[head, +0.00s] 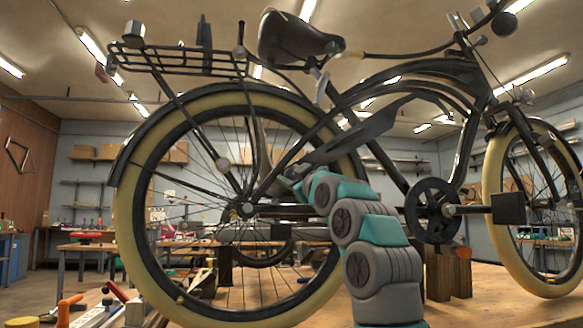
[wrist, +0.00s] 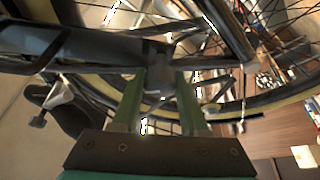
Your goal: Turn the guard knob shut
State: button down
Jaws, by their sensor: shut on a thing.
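My gripper (wrist: 160,85) has two green fingers, shut on a small grey knob (wrist: 157,80) in the wrist view. The knob sits at the end of a dark flat guard (wrist: 95,45) that comes in from the left. In the head view my gripper (head: 290,182) reaches in beside the rear wheel, at the lower end of the slanted dark guard (head: 350,138). The knob cannot be made out there, and my arm hides part of that area. How far the knob is turned cannot be told.
The rear wheel (head: 128,205) with its spokes stands just left of my gripper. The crank (head: 432,208) and pedal (head: 508,208) are to the right of my arm. A wooden block (head: 450,275) stands below the crank on the bench. Tools lie at lower left.

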jog(key=n+p, duration=0.1)
jog(key=p, duration=0.1)
jog(key=n+g+p, duration=0.1)
jog(key=n+p, duration=0.1)
jog(key=n+g+y+p, duration=0.1)
jog(key=p, duration=0.1)
jog(key=shift+w+d+r+n, duration=0.1)
jog(key=shift+r+n, duration=0.25)
jog(key=shift+n, duration=0.05)
jog(key=n+p, duration=0.2)
jog(key=n+g+p, duration=0.1)
jog(key=n+p, duration=0.1)
jog(key=shift+f+g, duration=0.3)
jog(key=shift+f, duration=0.1)
jog(key=shift+c, duration=2.2)
grip_release()
jog(key=b+v, duration=0.5)
jog(key=v, duration=0.2)
jog(key=shift+s+d, duration=0.15)
jog(key=shift+s, duration=0.25)
